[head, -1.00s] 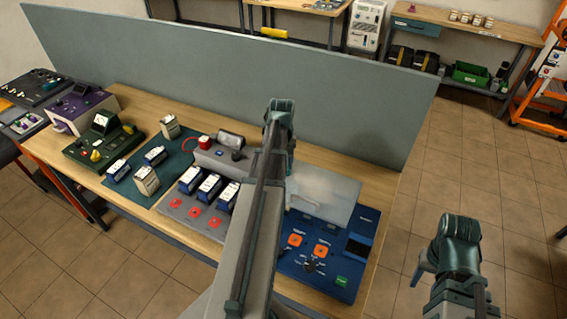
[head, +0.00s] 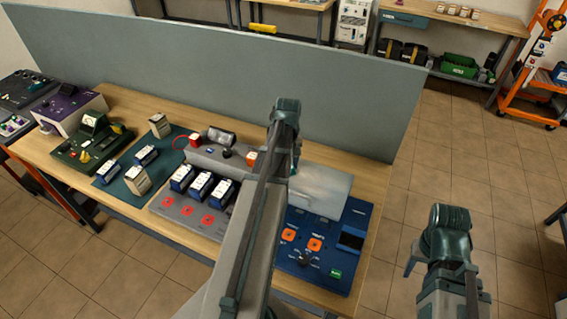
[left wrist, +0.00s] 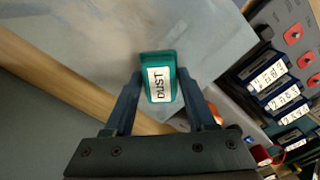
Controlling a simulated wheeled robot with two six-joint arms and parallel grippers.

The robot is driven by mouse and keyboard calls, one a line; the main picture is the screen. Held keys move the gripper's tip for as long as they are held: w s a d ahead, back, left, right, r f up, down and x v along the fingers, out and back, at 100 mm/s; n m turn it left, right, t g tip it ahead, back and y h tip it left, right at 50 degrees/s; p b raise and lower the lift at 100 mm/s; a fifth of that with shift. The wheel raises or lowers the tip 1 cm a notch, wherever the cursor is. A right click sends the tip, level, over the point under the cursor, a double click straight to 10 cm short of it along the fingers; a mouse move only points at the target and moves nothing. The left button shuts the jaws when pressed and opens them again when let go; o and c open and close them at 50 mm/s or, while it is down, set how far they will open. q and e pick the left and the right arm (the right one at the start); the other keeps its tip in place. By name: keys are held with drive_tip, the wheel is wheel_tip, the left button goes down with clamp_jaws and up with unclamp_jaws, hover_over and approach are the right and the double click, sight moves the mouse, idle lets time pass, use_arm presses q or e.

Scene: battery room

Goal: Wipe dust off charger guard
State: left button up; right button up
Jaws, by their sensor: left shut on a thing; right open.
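The charger guard (head: 328,191) is a pale grey plate over the back part of the blue charger panel (head: 330,243). Its face looks mottled, with whitish patches. In the left wrist view the guard (left wrist: 85,45) fills the upper left. My left gripper (left wrist: 158,100) is shut on a teal block with a white "DUST" label (left wrist: 158,78). The block is over the guard; I cannot tell whether it touches. In the head view my left arm hides most of that gripper. My right gripper (head: 412,258) is open and empty, over the floor right of the bench.
A grey divider (head: 220,75) stands along the bench's back edge. Left of the guard is a grey charger with several blue-and-white batteries (head: 199,187). A dark mat (head: 125,188) with batteries and a green device (head: 88,143) lie farther left.

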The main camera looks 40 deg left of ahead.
sight(330, 190)
use_arm(q)
drive_tip(key=shift+w+d, duration=0.25)
drive_tip(key=shift+d, duration=0.65)
drive_tip(key=shift+w+d, duration=0.25)
drive_tip(key=shift+d, duration=0.65)
drive_tip(key=shift+w+d, duration=0.25)
drive_tip(key=shift+d, duration=0.65)
drive_tip(key=shift+w+d+f, duration=0.1)
drive_tip(key=shift+w+d, duration=0.1)
drive_tip(key=shift+d, duration=0.65)
drive_tip(key=shift+w+d, duration=0.15)
drive_tip(key=shift+d, duration=0.7)
drive_tip(key=shift+d, duration=0.1)
drive_tip(key=shift+w+d, duration=0.25)
drive_tip(key=shift+d, duration=0.55)
drive_tip(key=shift+w+d, duration=0.25)
drive_tip(key=shift+d, duration=0.5)
drive_tip(key=shift+w+d, duration=0.2)
drive_tip(key=shift+d, duration=0.6)
drive_tip(key=shift+w+d, duration=0.15)
drive_tip(key=shift+d, duration=0.65)
drive_tip(key=shift+s+d, duration=0.3)
drive_tip(key=shift+s, duration=0.6)
